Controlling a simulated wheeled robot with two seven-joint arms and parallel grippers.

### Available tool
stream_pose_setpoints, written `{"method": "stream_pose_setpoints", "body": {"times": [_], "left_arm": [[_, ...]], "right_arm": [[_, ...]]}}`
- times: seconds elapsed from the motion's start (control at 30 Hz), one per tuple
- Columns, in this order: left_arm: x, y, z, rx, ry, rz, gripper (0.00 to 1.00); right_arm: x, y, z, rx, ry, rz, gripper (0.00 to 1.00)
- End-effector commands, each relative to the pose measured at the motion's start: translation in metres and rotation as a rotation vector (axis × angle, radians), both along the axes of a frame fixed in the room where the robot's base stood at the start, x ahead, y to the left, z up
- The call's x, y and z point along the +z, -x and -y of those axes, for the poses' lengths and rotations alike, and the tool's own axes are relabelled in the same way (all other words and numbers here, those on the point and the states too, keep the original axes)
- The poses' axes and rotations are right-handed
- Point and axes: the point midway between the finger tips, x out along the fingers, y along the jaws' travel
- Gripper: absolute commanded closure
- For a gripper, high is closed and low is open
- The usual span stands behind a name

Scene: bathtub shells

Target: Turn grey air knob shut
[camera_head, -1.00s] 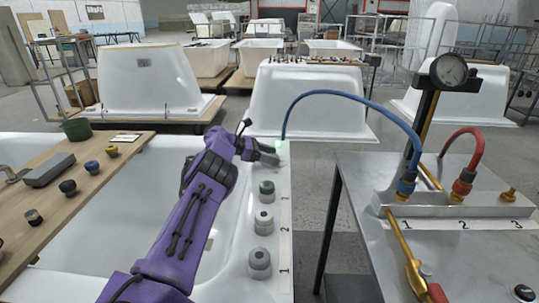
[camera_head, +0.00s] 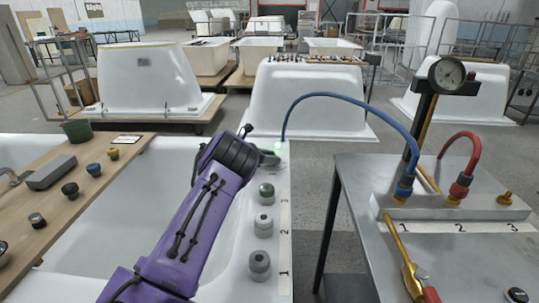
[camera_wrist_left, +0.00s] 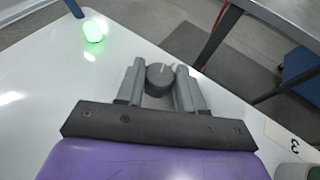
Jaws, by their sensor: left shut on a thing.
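The grey air knob (camera_wrist_left: 160,79) is a short round dark-grey cap on the white tub rim (camera_wrist_left: 220,112). A faint mark shows on its top. My left gripper (camera_wrist_left: 160,76) is shut on it, with one finger on each side, in the left wrist view. In the head view my left gripper (camera_head: 268,157) is at the far end of the rim, and its wrist hides most of the knob. My right gripper is in neither view.
Several numbered fittings, such as the nearest one (camera_head: 260,262), line the rim. A metal cart (camera_head: 440,255) with a gauge (camera_head: 447,73) and a blue hose (camera_head: 345,97) stands right. A wooden board (camera_head: 60,205) lies across the tub.

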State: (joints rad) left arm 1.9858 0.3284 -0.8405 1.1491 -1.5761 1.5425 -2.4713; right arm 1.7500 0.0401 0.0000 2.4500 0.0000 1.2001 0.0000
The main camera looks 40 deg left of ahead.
Motion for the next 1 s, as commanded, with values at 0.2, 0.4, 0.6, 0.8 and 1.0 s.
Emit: {"method": "stream_pose_setpoints", "body": {"times": [0.2, 0.4, 0.6, 0.8, 1.0], "left_arm": [[-0.001, 0.001, 0.004, 0.203, -0.001, 0.000, 0.93], [-0.004, 0.001, 0.007, 0.393, -0.005, 0.000, 0.93], [-0.004, 0.001, 0.010, 0.582, -0.006, 0.001, 0.93], [-0.002, -0.001, 0.013, 0.771, -0.004, 0.002, 0.93], [0.001, -0.003, 0.015, 0.952, -0.003, 0.004, 0.93]], "right_arm": [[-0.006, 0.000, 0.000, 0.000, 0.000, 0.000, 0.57], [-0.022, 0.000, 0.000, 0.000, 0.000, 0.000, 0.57], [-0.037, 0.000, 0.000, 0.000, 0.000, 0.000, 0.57], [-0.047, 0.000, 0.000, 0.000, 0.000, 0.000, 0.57], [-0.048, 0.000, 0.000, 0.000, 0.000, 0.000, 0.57]]}}
